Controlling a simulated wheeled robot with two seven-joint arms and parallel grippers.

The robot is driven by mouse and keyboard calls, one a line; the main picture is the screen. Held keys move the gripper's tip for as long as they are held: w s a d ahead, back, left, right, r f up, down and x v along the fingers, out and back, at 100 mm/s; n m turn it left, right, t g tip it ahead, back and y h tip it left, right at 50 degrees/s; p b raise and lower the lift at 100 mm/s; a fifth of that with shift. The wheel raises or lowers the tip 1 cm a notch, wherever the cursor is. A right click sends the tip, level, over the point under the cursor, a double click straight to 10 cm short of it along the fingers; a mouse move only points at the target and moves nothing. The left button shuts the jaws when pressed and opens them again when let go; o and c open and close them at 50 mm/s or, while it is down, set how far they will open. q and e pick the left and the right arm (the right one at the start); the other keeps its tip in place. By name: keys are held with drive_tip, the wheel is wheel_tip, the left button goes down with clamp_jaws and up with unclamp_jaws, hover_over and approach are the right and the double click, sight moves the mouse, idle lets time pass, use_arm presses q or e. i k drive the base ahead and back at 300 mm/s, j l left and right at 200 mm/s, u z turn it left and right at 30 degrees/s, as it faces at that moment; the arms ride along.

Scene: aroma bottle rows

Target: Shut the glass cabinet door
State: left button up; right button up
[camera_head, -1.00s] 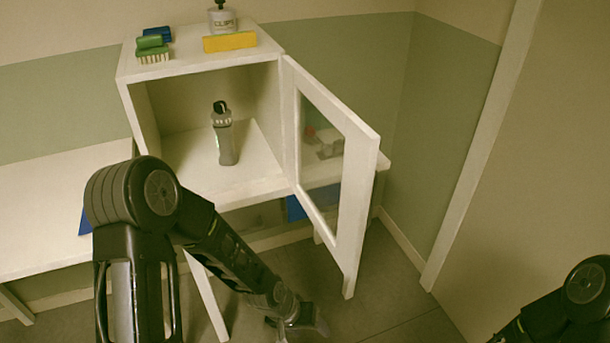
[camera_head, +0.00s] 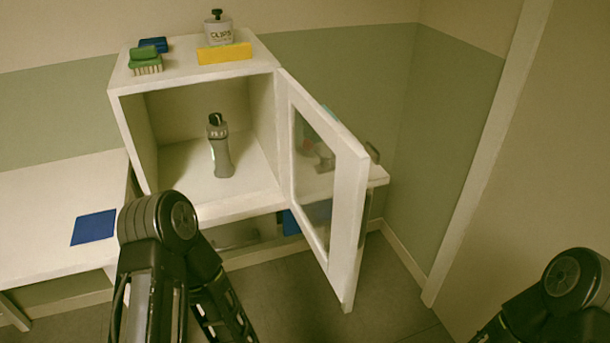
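The white cabinet (camera_head: 118,120) stands on a white table with its front open. Its glass door (camera_head: 352,220), white-framed and hinged on the right, stands wide open and points out toward me. A grey bottle (camera_head: 221,150) stands upright inside on the cabinet floor. My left arm comes in at the lower left, in front of the cabinet, and its gripper is below the picture. My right arm shows only at the lower right corner, and its gripper is out of view too. Neither arm visibly touches the door.
On the cabinet top are a green brush (camera_head: 146,60), a blue block (camera_head: 155,44), a yellow block (camera_head: 224,53) and a CLIPS jar (camera_head: 219,29). A blue square (camera_head: 94,227) lies on the table (camera_head: 50,200) at left. Floor (camera_head: 390,280) right of the door is clear.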

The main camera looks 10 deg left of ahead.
sight(352, 200)
drive_tip(key=i+l+u, duration=0.25)
drive_tip(key=u, duration=0.15)
drive_tip(key=i+l+u, duration=0.15)
drive_tip(key=l+u, duration=0.25)
drive_tip(key=i+l+u, duration=0.15)
drive_tip(key=l+u, duration=0.2)
drive_tip(key=i+l+u, duration=0.1)
drive_tip(key=l+u, duration=0.3)
